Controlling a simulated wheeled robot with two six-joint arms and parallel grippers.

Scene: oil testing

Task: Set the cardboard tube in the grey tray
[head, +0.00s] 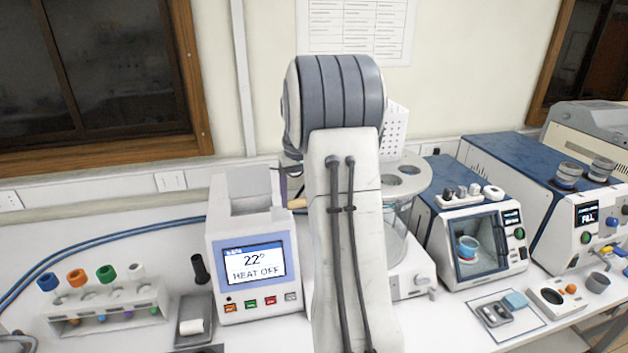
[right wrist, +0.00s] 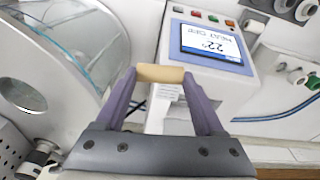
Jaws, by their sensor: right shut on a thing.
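My right gripper (right wrist: 160,78) is shut on the cardboard tube (right wrist: 161,73), a short tan cylinder held crosswise between its two purple fingertips. In the head view the tube (head: 297,203) shows just left of my right arm, in front of the heater unit's right side and above the bench. The grey tray (head: 197,304) lies on the bench left of the heater unit. A white roll (head: 191,327) lies in it, and a black cylinder (head: 200,268) stands at its back end. My left gripper is not in view.
The heater unit (head: 248,268) with a lit screen stands between the tray and my right arm. A rack (head: 108,308) with coloured caps stands at the left. A glass vessel (head: 396,235) stands close right of my arm. Blue cables (head: 100,247) run along the back.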

